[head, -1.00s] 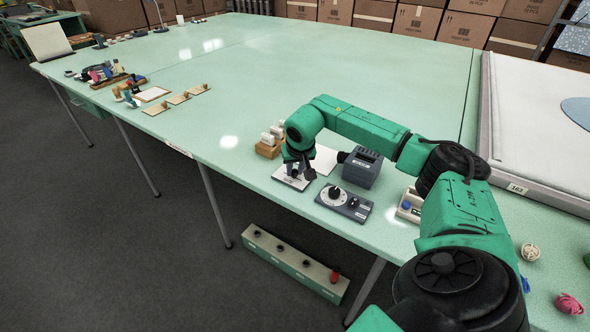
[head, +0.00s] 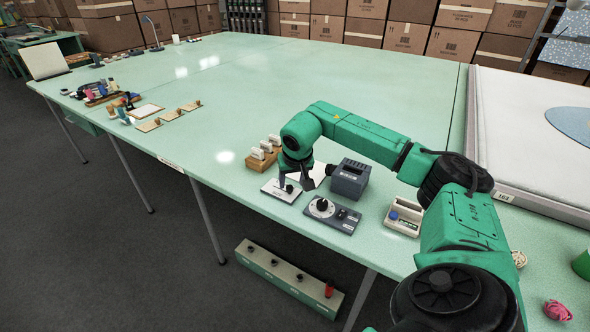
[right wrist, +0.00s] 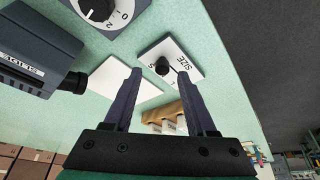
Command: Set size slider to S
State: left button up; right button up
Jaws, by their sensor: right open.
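The size slider is a white plate (head: 273,189) with a small black knob (head: 289,188), near the table's front edge. In the right wrist view the plate (right wrist: 188,65) reads SIZE, and its knob (right wrist: 162,66) stands beside a letter that looks like S. The fingers cover part of the plate, so the knob's exact setting is hard to tell. My right gripper (head: 296,183) is open and points down over the plate. In the right wrist view its fingertips (right wrist: 159,73) lie on either side of the knob, apart from it, holding nothing. My left gripper is not in view.
A grey dial box (head: 346,222) stands right of the plate. A dark grey device (head: 350,178) and a white sheet (right wrist: 118,82) are behind. A wooden block with white pieces (head: 262,155) is close by. A white tray with a blue knob (head: 403,216) is further right.

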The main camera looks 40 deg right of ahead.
jog(key=v, duration=1.1)
jog(key=shift+s, duration=0.2)
jog(key=shift+d+r, duration=0.1)
jog(key=shift+d, duration=0.05)
